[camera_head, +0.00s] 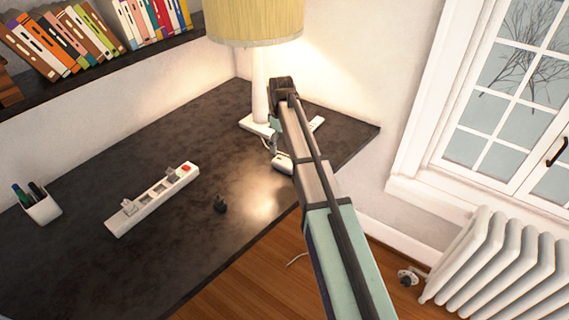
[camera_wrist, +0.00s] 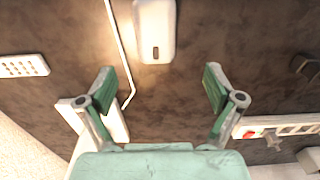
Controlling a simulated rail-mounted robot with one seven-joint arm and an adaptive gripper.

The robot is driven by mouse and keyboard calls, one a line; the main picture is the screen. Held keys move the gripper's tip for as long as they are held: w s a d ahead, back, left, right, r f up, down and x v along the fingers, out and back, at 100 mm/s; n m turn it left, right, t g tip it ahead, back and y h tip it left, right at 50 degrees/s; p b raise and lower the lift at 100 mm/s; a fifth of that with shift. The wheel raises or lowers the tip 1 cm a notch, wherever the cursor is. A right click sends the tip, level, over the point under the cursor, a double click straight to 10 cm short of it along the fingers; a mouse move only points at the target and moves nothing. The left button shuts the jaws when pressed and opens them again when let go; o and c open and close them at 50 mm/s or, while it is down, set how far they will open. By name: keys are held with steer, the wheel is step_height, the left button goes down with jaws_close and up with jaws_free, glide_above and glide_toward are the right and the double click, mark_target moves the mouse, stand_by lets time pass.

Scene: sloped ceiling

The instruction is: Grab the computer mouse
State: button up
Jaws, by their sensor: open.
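The computer mouse (camera_head: 283,163) is white and lies on the dark desk near its front right edge, partly hidden behind my arm. In the wrist view the mouse (camera_wrist: 155,32) is at the top centre, cut by the frame edge, with its dark scroll wheel visible. My gripper (camera_wrist: 160,88) is open and empty above the desk. In the wrist view the mouse is beyond the fingertips, roughly centred between them. In the head view my gripper (camera_head: 272,143) is small and partly hidden by the arm, close to the mouse.
A lamp (camera_head: 260,85) stands behind my gripper. A white cable (camera_wrist: 120,50) runs left of the mouse; a white keypad-like object (camera_wrist: 23,66) lies farther left.

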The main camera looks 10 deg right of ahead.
mark_target(282, 160)
step_height(282, 160, down, 4)
steer(key=shift+p, duration=0.35)
steer(key=shift+w+d+f+p, duration=0.15)
steer(key=shift+f+p, duration=0.35)
steer(key=shift+f, duration=0.85)
steer(key=shift+w+f+p, duration=0.2)
steer(key=shift+f+p, duration=0.3)
steer(key=shift+f, duration=0.85)
steer(key=c, duration=1.3)
